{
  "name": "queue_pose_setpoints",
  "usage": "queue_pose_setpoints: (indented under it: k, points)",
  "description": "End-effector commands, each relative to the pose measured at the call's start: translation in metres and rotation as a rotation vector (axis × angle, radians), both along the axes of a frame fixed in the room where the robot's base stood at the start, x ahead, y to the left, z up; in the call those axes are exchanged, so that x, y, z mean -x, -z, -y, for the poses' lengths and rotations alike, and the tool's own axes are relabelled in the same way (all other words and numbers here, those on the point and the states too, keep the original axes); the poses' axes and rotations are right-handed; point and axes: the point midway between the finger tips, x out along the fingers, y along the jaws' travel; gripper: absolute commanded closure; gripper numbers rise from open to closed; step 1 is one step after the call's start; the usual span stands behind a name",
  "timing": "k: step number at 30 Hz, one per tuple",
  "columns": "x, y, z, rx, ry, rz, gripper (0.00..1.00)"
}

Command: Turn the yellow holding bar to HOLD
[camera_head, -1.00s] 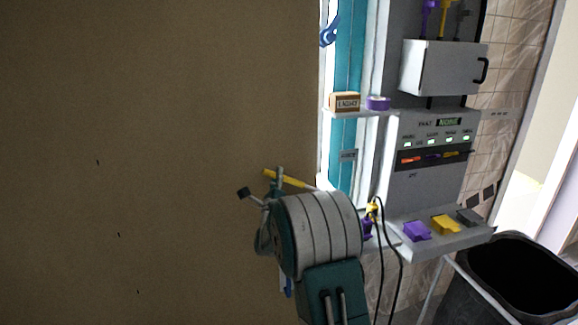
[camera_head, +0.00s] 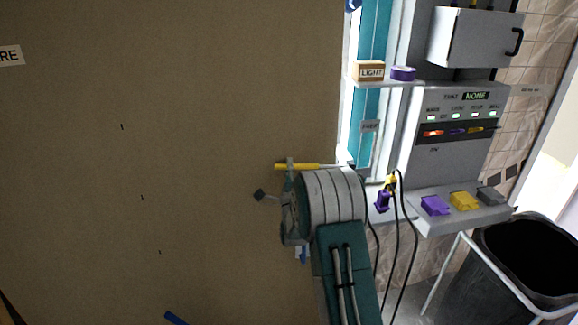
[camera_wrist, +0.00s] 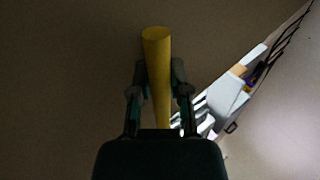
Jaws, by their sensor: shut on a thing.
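The yellow holding bar (camera_head: 300,166) lies across the right edge of the large brown panel (camera_head: 200,130) in the head view, nearly level. In the wrist view the yellow bar (camera_wrist: 158,75) runs between the fingers of my gripper (camera_wrist: 159,82), with its free end past the fingertips. My gripper is shut on it. In the head view my gripper (camera_head: 289,172) is partly hidden behind my wrist. A HOLD marking is not readable in these frames.
Right of the panel a small shelf (camera_head: 385,84) carries a box marked LIGHT (camera_head: 369,71) and a purple roll (camera_head: 403,73). A grey test station (camera_head: 465,160), a ledge with coloured blocks, hanging cables and a black bin (camera_head: 520,265) stand farther right.

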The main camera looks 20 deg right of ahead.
Motion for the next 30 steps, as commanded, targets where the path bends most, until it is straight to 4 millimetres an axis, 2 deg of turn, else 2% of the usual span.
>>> queue_pose_setpoints:
  k: [5, 6, 8, 23, 30]
  points:
    - [-0.001, -0.001, -0.001, -0.001, -0.003, 0.000, 1.00]
    - [-0.001, -0.001, -0.001, -0.001, -0.003, 0.000, 0.63]
    - [-0.001, -0.001, -0.001, -0.001, -0.003, 0.000, 0.41]
    - [0.000, -0.003, 0.000, -0.011, -0.001, 0.003, 0.41]
    - [0.002, -0.035, 0.005, -0.151, -0.002, 0.042, 0.41]
